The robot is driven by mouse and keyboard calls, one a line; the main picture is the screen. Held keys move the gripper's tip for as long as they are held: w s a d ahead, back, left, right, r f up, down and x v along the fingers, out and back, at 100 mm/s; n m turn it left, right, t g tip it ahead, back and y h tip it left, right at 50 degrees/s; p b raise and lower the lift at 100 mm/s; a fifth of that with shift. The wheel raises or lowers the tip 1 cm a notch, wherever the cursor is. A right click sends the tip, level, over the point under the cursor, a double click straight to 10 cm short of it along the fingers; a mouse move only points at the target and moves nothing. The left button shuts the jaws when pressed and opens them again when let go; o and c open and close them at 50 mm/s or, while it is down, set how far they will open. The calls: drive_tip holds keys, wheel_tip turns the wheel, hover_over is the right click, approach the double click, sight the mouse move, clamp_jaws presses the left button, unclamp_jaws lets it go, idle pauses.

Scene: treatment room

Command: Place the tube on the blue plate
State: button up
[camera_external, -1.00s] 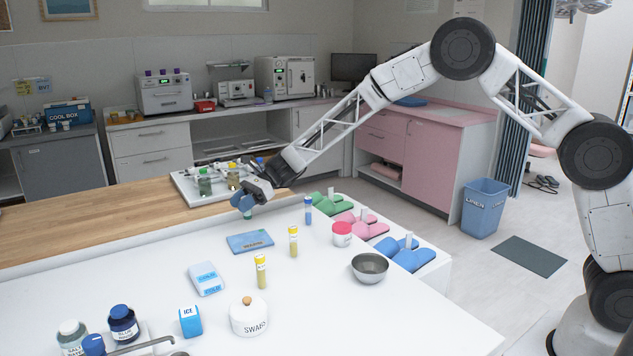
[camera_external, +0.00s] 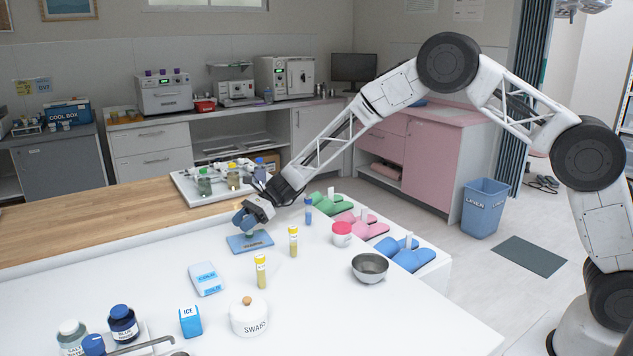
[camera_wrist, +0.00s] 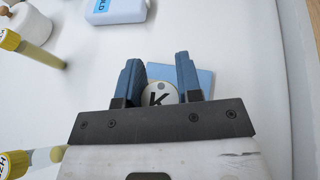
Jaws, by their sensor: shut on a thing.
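The blue plate (camera_external: 262,240) lies flat on the white table, and part of it shows behind the fingers in the wrist view (camera_wrist: 207,80). My gripper (camera_external: 244,224) is low over the plate's far left side, pointing down. In the wrist view, its two blue fingers (camera_wrist: 160,82) are shut on the tube, of which only a round pale top (camera_wrist: 159,96) with a black "K" shows. The rest of the tube is hidden, and I cannot tell whether it touches the plate.
Two yellow-capped tubes (camera_external: 261,271) (camera_external: 293,241) and a blue-capped tube (camera_external: 308,211) stand upright to the right. A light-blue cold pack (camera_external: 206,279) lies in front. A swab jar (camera_external: 249,316), a metal bowl (camera_external: 369,268) and a pink-lidded jar (camera_external: 342,234) stand around. A rack tray (camera_external: 205,196) is behind.

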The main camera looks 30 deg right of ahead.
drive_tip(key=shift+f, duration=0.35)
drive_tip(key=shift+f, duration=0.1)
drive_tip(key=o, duration=0.9)
drive_tip(key=v, duration=1.2)
idle(0.6)
